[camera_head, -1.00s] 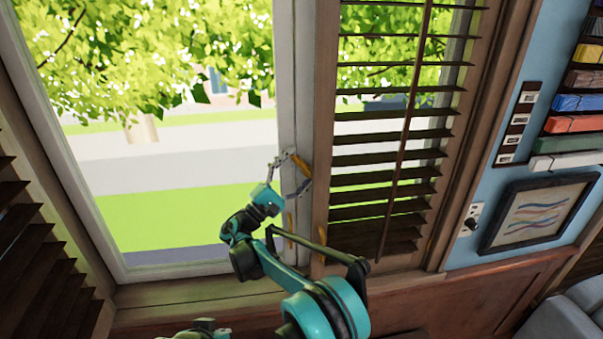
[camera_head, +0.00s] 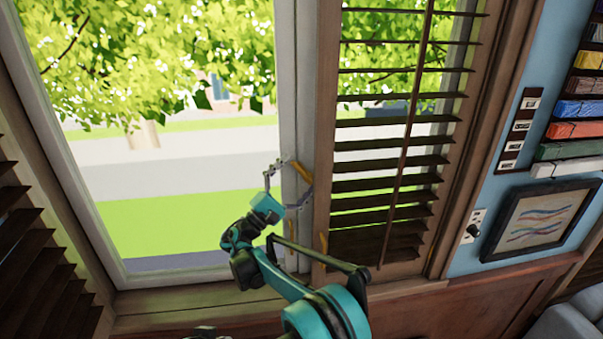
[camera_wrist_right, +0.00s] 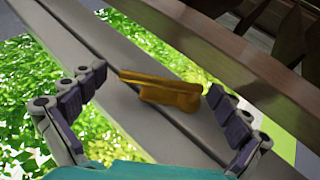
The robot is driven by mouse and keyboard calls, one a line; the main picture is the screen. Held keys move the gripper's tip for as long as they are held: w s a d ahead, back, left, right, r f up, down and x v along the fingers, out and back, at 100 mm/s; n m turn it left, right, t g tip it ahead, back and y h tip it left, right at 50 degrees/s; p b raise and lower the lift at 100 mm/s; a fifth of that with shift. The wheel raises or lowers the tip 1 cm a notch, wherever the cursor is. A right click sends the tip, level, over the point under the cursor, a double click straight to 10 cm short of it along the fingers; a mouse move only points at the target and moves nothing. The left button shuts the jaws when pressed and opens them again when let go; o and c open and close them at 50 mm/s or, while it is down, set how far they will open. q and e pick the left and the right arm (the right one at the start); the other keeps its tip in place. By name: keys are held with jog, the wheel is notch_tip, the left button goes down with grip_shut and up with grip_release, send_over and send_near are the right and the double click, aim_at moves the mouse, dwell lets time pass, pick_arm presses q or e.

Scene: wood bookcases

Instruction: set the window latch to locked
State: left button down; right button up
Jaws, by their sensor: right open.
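The window latch (camera_head: 301,170) is a small brass-yellow lever on the pale window frame, just left of the slatted shutter. In the right wrist view the latch (camera_wrist_right: 160,92) has a long flat handle on a thicker base and lies across the frame bar. My right gripper (camera_head: 298,175) is open at the latch. In the wrist view its two fingers (camera_wrist_right: 158,84) stand on either side of the latch, with a visible gap on the right; contact at the left end is unclear. My left gripper is not in view.
A dark slatted shutter (camera_head: 385,150) stands close right of the latch. Another shutter (camera_head: 40,270) is at lower left. Brass fittings (camera_head: 323,241) show lower down. A wooden sill (camera_head: 190,300) runs below the window. A framed picture (camera_head: 540,220) hangs at right.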

jog(key=v, duration=1.1)
jog(key=shift+s+a+f, duration=0.15)
jog(key=shift+f, duration=0.1)
